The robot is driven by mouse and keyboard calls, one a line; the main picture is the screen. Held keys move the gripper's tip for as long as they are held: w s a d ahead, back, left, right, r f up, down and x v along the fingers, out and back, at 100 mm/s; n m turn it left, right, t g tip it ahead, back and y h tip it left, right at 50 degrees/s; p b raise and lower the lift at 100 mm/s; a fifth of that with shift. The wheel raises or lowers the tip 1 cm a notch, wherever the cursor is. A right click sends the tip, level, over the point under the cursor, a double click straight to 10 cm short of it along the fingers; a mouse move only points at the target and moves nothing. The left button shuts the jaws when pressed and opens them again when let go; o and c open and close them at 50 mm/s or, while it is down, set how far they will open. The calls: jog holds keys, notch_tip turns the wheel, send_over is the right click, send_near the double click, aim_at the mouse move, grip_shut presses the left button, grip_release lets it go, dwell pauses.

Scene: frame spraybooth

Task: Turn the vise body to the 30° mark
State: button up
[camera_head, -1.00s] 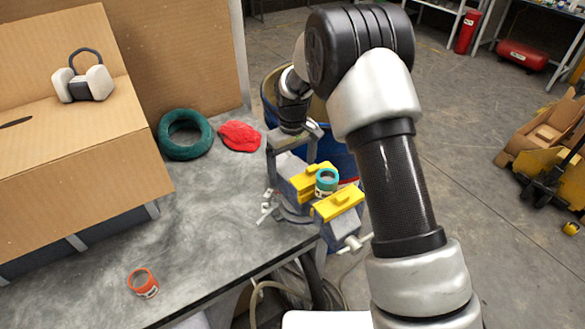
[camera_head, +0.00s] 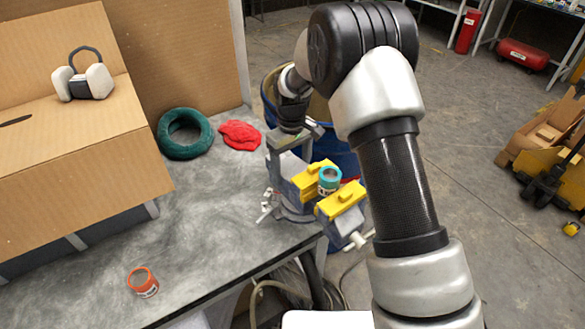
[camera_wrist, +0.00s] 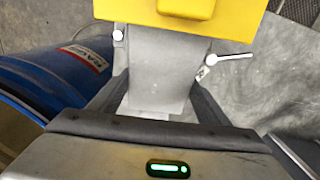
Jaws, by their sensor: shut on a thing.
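The grey-blue vise (camera_head: 283,168) stands at the table's right corner, with yellow jaw pads (camera_head: 340,199) and its front end pointing down and right. A teal ring-shaped piece (camera_head: 329,179) sits between the pads. My gripper (camera_head: 292,143) is at the back end of the vise body, its fingers to either side of it. In the wrist view my gripper (camera_wrist: 155,95) is shut on the grey body (camera_wrist: 165,75), with a yellow pad (camera_wrist: 205,18) just beyond. The degree scale and its 30° mark cannot be made out.
A blue drum (camera_head: 345,165) stands behind the vise, close to the arm. A cardboard box (camera_head: 75,170) is at left. The table's middle is clear.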

jog(key=shift+s+a+n+b, duration=0.3)
jog(key=shift+s+a+n, duration=0.1)
jog(key=shift+n, duration=0.7)
jog(key=shift+s+a+n+b, duration=0.25)
jog(key=shift+s+n+b, duration=0.1)
jog(key=shift+n, duration=0.75)
jog(key=shift+s+r+n, duration=0.1)
jog(key=shift+n, duration=0.2)
jog(key=o, duration=1.5)
jog(key=shift+r, duration=8.7)
